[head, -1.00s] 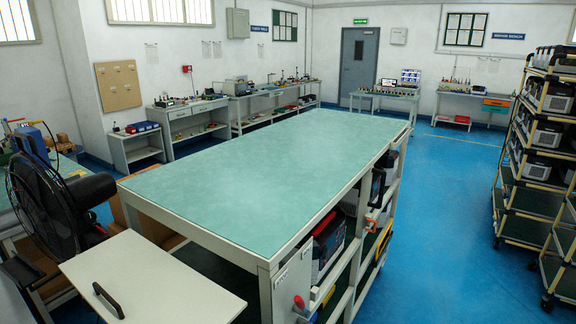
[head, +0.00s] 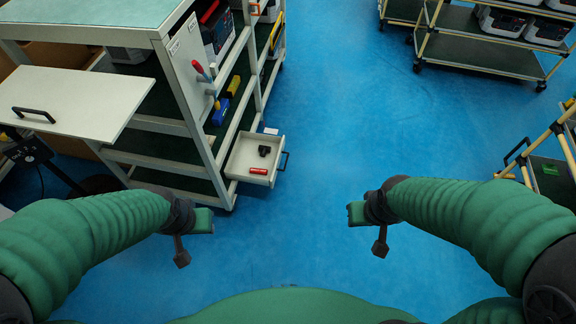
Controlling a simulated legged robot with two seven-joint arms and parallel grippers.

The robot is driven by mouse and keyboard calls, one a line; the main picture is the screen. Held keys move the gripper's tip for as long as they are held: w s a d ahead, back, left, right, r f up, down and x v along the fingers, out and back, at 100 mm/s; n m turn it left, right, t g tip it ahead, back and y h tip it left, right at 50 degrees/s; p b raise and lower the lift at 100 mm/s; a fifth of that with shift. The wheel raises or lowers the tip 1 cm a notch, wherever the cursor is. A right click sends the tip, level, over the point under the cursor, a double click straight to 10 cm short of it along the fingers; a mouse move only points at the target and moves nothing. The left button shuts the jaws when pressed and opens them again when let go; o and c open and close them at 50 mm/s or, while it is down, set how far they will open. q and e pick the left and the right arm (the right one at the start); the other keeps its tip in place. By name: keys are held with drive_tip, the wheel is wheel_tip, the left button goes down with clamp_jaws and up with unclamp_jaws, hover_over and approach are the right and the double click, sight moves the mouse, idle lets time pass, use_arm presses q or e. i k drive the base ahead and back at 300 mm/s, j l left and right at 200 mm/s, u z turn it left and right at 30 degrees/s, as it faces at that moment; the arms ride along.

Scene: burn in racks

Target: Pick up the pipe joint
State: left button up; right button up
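A small black fitting (head: 264,151), which looks like the pipe joint, lies in an open white drawer (head: 240,160) low on the side of the workbench. A red cylinder (head: 258,171) lies in the same drawer, near its front edge. My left gripper (head: 186,240) hangs over the blue floor, below and left of the drawer in the picture. My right gripper (head: 372,236) hangs over the floor to the right, well apart from the drawer. Both seem empty.
The bench (head: 190,100) with its shelves and tools stands at the left, with a white panel (head: 85,95) jutting from its end. Shelf carts (head: 480,42) stand at the upper right and another (head: 548,165) at the right edge. The floor (head: 330,110) between is clear.

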sight(264, 149)
drive_tip(key=i+l+u, duration=0.25)
drive_tip(key=l, duration=0.3)
drive_tip(key=i+l+u, duration=0.25)
drive_tip(key=i+l, duration=0.15)
drive_tip(key=l, duration=0.25)
